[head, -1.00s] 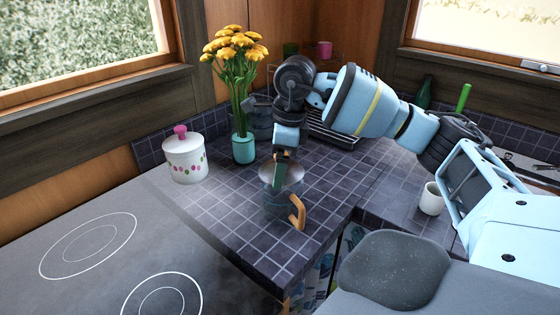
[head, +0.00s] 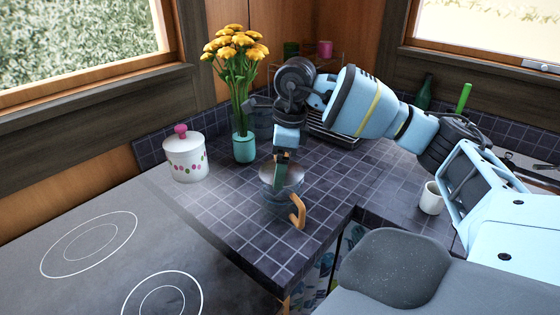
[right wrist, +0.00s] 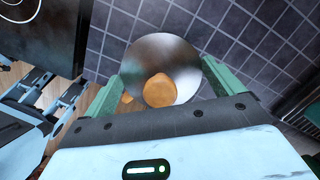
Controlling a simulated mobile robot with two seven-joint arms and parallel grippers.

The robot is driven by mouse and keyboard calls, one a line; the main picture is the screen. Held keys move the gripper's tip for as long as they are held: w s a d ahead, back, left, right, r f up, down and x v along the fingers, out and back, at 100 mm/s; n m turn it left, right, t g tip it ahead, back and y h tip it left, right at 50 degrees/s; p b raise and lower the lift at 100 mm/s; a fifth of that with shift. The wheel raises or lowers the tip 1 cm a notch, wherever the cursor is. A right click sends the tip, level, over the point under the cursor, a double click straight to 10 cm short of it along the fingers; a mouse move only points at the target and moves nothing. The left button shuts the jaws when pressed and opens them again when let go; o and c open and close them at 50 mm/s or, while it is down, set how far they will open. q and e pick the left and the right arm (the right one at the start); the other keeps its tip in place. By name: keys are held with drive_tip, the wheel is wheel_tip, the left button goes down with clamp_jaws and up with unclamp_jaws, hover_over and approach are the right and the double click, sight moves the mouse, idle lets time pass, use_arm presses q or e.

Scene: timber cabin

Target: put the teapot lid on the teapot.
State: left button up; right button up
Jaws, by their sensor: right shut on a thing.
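The teapot (head: 281,204) is a grey-blue pot with a tan handle (head: 298,212), standing upright on the tiled counter near its front corner. The lid (head: 290,178) is a shiny metal disc at the teapot's mouth; it also shows in the right wrist view (right wrist: 165,52) with a round wooden knob (right wrist: 160,90). My right gripper (head: 283,160) points down over the teapot. Its green fingers flank the lid in the wrist view, shut on it. I cannot tell whether the lid touches the rim. My left gripper is not in view.
A white canister (head: 186,160) with a pink knob and a teal vase (head: 244,148) of yellow flowers stand left of the teapot. A white mug (head: 431,198) is at the right. A cooktop (head: 110,250) lies front left. Tiles around the teapot are clear.

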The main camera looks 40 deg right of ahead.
drive_tip(key=shift+f, duration=0.55)
drive_tip(key=o, duration=0.7)
drive_tip(key=shift+c, duration=0.2)
drive_tip(key=r, duration=0.5)
drive_tip(key=s+r, duration=0.1)
drive_tip(key=r, duration=0.1)
drive_tip(key=shift+d+r, duration=0.4)
